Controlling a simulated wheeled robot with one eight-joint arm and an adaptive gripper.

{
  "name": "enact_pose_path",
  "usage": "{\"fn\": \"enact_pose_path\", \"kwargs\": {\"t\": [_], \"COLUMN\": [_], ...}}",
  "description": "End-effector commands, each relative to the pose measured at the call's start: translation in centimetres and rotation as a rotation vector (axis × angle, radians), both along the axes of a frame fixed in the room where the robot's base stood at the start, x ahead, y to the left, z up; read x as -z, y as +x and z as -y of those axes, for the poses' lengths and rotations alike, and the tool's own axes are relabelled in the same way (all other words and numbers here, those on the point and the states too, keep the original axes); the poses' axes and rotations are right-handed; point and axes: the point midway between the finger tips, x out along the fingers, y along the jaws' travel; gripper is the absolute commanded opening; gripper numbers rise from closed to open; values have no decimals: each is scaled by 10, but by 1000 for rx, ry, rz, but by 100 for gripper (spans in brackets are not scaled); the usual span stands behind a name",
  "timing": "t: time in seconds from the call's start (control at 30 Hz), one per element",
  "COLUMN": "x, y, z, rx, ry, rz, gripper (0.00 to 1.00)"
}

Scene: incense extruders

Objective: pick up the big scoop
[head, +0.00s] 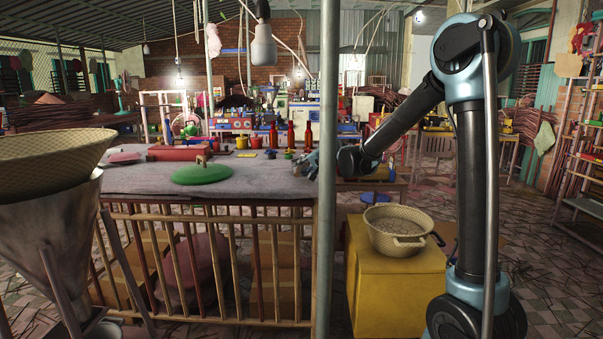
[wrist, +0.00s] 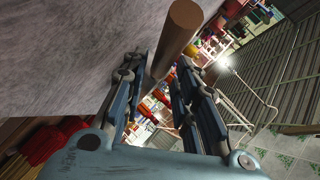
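My gripper (head: 308,164) is at the right end of the cloth-covered table in the head view, low near its top. In the wrist view my gripper (wrist: 163,68) is open, its two dark blue fingers apart. In the head view I cannot make out the big scoop; a pole and my gripper hide part of that area.
The table (head: 130,180) holds a green round lid (head: 202,174), a red box (head: 180,152) and several red bottles. A metal pole (head: 327,200) stands before its right end. A woven basket (head: 397,229) sits on a yellow stand (head: 395,285). A large funnel (head: 45,215) stands left.

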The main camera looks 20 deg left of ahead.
Motion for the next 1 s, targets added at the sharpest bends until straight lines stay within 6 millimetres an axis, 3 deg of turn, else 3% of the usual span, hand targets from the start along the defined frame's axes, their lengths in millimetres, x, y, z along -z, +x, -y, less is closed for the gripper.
{"fn": "enact_pose_path", "kwargs": {"t": [0.3,0.63,0.77,1.0], "x": [14,16,16,16], "y": [19,21,21,21], "z": [-23,-25,-25,-25], "rx": [0,0,0,0], "ry": [0,0,0,0], "rz": [0,0,0,0], "gripper": [27,27,0,0]}}
